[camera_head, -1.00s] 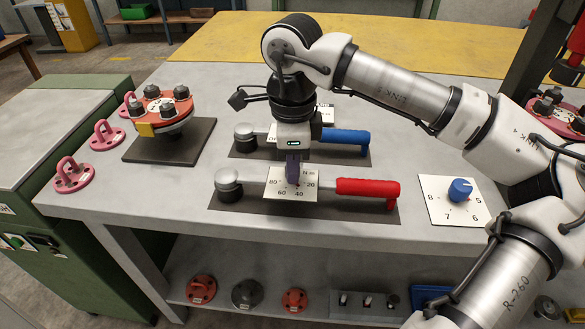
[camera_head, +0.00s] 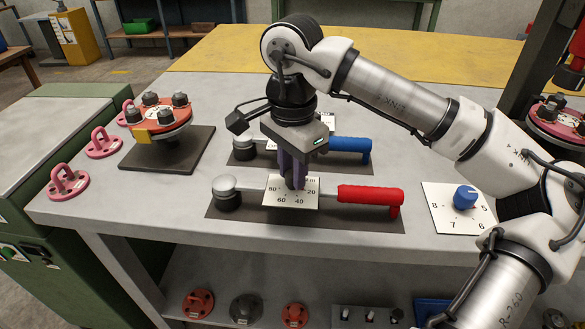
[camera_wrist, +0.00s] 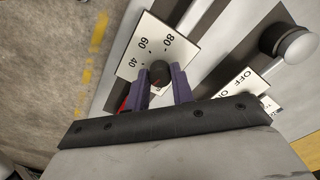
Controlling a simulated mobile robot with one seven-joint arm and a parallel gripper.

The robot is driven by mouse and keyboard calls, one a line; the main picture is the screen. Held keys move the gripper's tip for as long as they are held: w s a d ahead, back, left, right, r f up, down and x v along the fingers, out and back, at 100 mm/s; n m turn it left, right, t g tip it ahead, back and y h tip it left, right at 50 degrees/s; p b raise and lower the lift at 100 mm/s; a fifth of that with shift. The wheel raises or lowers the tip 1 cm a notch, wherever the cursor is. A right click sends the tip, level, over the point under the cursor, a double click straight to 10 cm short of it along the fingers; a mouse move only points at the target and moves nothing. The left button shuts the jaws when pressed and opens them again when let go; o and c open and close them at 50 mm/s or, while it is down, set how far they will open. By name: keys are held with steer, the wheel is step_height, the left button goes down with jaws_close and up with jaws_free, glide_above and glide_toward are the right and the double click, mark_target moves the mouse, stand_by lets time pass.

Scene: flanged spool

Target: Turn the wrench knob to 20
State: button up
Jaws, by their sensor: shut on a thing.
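The red-handled wrench (camera_head: 370,194) lies on a dark mat on the bench, with a white dial plate (camera_head: 283,200) at its middle marked 80, 60, 40, 20 and N·m. My gripper (camera_head: 293,185) points down over this plate from behind. In the wrist view its purple fingers (camera_wrist: 160,82) are shut on the small dark round knob (camera_wrist: 158,72) of the plate. The numbers 80, 60 and 40 show beside the knob there. The 20 mark is hidden in the wrist view, and the knob's pointer cannot be made out in either view.
A blue-handled wrench (camera_head: 345,144) lies just behind, partly hidden by my gripper. A blue knob (camera_head: 465,197) on a numbered plate is at the right. A red flanged spool (camera_head: 160,117) and several pink handled discs (camera_head: 68,182) are at the left.

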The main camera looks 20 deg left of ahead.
stand_by(0.4)
steer(key=o, duration=1)
step_height(320, 180, up, 14)
steer(key=shift+p, duration=0.35)
steer(key=shift+f, duration=0.15)
